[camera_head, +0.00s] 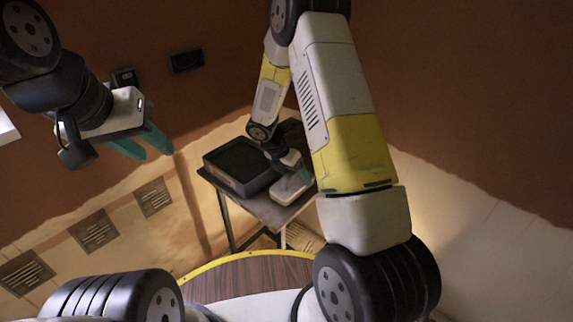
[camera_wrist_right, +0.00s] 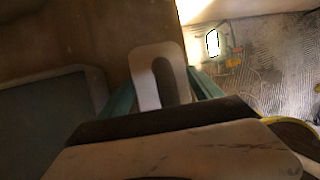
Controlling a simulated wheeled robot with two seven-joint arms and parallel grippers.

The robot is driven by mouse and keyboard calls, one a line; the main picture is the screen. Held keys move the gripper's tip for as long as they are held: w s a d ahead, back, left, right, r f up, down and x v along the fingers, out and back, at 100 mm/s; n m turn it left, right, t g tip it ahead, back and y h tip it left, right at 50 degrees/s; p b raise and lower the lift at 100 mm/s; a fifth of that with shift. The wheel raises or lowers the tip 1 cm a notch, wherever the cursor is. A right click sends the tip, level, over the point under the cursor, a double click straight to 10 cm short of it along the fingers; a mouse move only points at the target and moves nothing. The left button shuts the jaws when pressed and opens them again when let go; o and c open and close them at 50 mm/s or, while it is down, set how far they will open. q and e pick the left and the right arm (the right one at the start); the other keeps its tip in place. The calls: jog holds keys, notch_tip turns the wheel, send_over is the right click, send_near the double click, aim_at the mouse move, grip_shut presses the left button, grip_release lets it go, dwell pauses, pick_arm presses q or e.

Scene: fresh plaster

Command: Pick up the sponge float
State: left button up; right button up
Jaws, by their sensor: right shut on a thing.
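The sponge float (camera_head: 286,191) is a pale block with a yellowish lower edge, at the right side of a small table. My right gripper (camera_head: 300,174) is over it from above, its teal fingers partly hidden by the wrist. In the right wrist view a pale, loop-shaped handle (camera_wrist_right: 144,75) stands between the teal fingers of my right gripper (camera_wrist_right: 165,92), which is shut on it. I cannot tell whether the float touches the table. My left gripper (camera_head: 158,153) hangs empty at the upper left, its teal fingers apart.
A dark rectangular tub (camera_head: 222,179) stands on the table (camera_head: 263,210) just left of the float; its rim also shows in the right wrist view (camera_wrist_right: 98,85). Vent grilles (camera_head: 95,230) line the pale lower wall at left. A round wooden top (camera_head: 245,280) is in front.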

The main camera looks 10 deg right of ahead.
jog(key=shift+s+a+r, duration=0.1)
jog(key=shift+s+r, duration=0.1)
jog(key=shift+r, duration=0.35)
jog(key=shift+s+a+r, duration=0.1)
jog(key=shift+s+r, duration=0.1)
jog(key=shift+r, duration=0.3)
jog(key=s+a, duration=0.3)
jog(key=s, duration=0.4)
jog(key=s+a+r, duration=0.1)
jog(key=s+a, duration=0.2)
jog(key=s, duration=0.3)
jog(key=shift+s+r, duration=0.15)
jog(key=shift+s, duration=0.25)
